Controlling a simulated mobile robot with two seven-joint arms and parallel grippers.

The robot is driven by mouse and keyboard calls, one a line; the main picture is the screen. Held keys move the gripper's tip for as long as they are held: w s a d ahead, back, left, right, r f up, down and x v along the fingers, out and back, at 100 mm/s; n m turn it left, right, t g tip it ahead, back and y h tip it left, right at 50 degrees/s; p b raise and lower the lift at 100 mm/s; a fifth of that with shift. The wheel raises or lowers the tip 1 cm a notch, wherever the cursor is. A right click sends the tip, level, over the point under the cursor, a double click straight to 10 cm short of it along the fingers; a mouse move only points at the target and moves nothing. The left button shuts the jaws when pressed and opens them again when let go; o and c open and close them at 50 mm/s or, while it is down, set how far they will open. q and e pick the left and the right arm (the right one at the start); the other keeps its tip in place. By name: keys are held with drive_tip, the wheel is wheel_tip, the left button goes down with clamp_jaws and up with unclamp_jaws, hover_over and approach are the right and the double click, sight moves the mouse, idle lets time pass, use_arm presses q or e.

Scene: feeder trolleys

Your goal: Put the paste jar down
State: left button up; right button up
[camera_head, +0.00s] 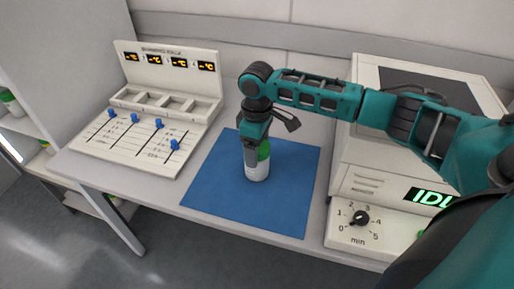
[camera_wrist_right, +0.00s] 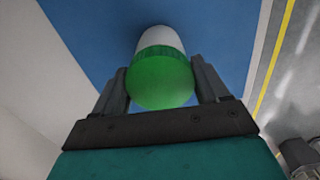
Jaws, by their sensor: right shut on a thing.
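The paste jar (camera_head: 257,171) is white with a green lid. It is upright on or just above the blue mat (camera_head: 218,189); I cannot tell whether its base touches. My right gripper (camera_head: 256,150) comes down from above and is shut on the jar. In the right wrist view the jar's green lid (camera_wrist_right: 160,80) sits between the two fingers, with the white body beyond it over the blue mat (camera_wrist_right: 100,25). My left gripper is not in view.
A panel with several blue sliders (camera_head: 135,118) and temperature displays stands left of the mat. A white machine with a dial (camera_head: 360,217) and a green display stands right of it. Shelves with a green-lidded jar (camera_head: 10,101) are at the far left. Much of the mat is bare.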

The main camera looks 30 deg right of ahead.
idle(0.3)
drive_tip(key=o, duration=1.3)
drive_tip(key=shift+f, duration=0.15)
drive_tip(key=o, duration=0.4)
